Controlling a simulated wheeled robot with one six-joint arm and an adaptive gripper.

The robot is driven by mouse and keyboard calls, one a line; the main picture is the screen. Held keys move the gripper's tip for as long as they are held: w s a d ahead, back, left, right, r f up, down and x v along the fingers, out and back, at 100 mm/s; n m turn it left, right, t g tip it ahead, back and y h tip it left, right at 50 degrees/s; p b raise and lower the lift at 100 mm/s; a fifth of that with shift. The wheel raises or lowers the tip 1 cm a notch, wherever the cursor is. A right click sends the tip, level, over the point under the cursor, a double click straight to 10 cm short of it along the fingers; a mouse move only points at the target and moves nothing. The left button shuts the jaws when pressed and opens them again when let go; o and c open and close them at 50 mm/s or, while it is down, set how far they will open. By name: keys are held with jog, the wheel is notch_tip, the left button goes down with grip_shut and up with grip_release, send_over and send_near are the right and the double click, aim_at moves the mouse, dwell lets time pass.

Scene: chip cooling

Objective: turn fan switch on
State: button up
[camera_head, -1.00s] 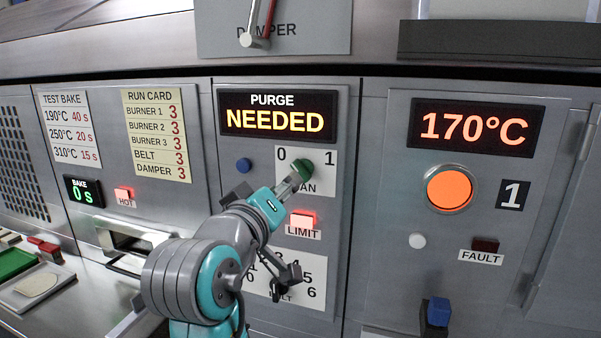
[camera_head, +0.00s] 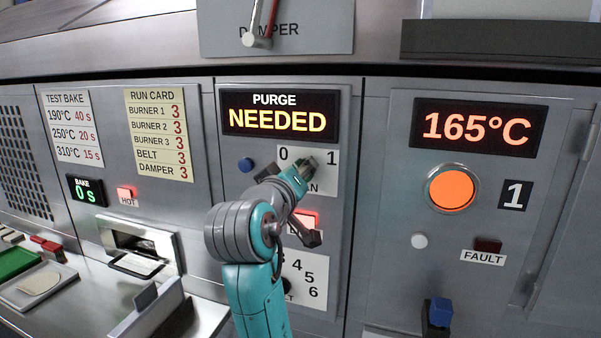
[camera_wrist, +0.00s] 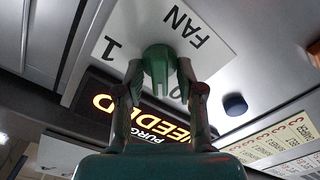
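The fan switch is a green knob on a white plate (camera_head: 322,182) marked 0, 1 and FAN. In the wrist view, the green fan switch (camera_wrist: 160,62) sits between the fingertips of my gripper (camera_wrist: 160,72). The fingers lean in and appear to touch it on both sides, so the gripper looks shut on it. In the head view, my gripper (camera_head: 306,168) reaches up to the plate from below left and hides the knob. I cannot tell which mark the knob points at.
A blue button (camera_head: 245,165) is left of the fan plate. A lit red LIMIT lamp (camera_head: 307,219) and a numbered belt plate (camera_head: 314,290) lie below it. The display (camera_head: 277,112) above reads PURGE NEEDED. The temperature display (camera_head: 477,127) reads 165°C. A red-handled damper lever (camera_head: 257,42) hangs above.

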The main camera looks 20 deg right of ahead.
grip_shut()
jog(key=shift+m, duration=0.3)
jog(key=shift+d+m, duration=0.15)
jog(key=shift+m, duration=7.65)
